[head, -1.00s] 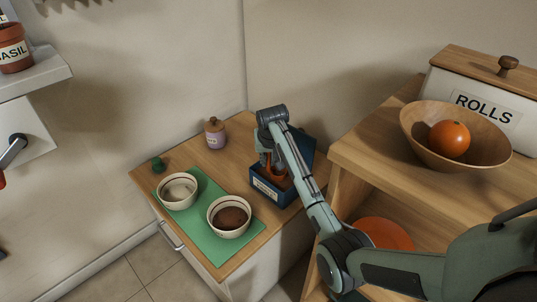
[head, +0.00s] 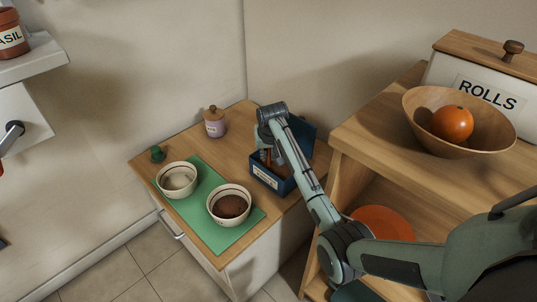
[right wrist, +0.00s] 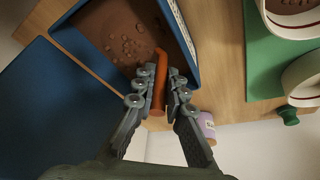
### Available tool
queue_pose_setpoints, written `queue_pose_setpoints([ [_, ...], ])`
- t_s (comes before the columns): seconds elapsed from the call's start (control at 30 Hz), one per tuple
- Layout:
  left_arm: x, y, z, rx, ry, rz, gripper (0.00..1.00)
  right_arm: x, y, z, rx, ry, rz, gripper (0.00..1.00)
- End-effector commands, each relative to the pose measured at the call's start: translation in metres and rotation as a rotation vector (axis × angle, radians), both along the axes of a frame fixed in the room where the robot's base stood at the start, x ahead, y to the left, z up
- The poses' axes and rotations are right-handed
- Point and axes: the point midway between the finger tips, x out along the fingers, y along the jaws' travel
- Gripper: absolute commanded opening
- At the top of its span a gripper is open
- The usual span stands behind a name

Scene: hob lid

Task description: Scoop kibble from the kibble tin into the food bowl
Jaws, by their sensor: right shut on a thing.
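The kibble tin (head: 272,182) is a dark blue open box with a label on its front, and its blue lid (head: 303,135) stands open behind it. In the right wrist view brown kibble (right wrist: 118,35) covers the tin's floor. My right gripper (right wrist: 160,90) is shut on the orange-brown handle of the scoop (right wrist: 161,68), above the tin; the scoop's head is hard to make out. The nearer bowl (head: 225,217) on the green mat holds brown contents; the farther bowl (head: 165,190) looks pale inside. My left gripper is out of view.
The green mat (head: 205,178) lies left of the tin. A lilac jar (head: 215,128) and a small green object (head: 157,154) stand at the back. At right, a higher wooden shelf carries a wooden bowl (head: 425,125) with an orange and a ROLLS box (head: 485,92).

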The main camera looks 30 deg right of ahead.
Motion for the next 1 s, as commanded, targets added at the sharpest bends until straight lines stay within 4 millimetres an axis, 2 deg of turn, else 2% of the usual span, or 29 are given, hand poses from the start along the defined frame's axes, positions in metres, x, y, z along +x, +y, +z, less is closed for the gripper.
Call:
queue_pose_setpoints([
  [0.17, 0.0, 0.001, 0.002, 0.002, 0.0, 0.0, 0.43, 0.0, 0.0, 0.004, 0.0, -0.001, 0.0, 0.0],
  [0.43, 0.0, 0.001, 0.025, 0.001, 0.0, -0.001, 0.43, 0.001, 0.0, 0.032, -0.001, -0.002, 0.0, 0.0],
  [0.5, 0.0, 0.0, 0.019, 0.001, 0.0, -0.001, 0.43, 0.001, 0.0, 0.035, -0.001, -0.003, 0.0, 0.0],
  [1.0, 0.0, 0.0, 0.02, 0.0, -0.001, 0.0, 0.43, 0.001, 0.0, 0.086, -0.001, -0.004, 0.0, 0.0],
])
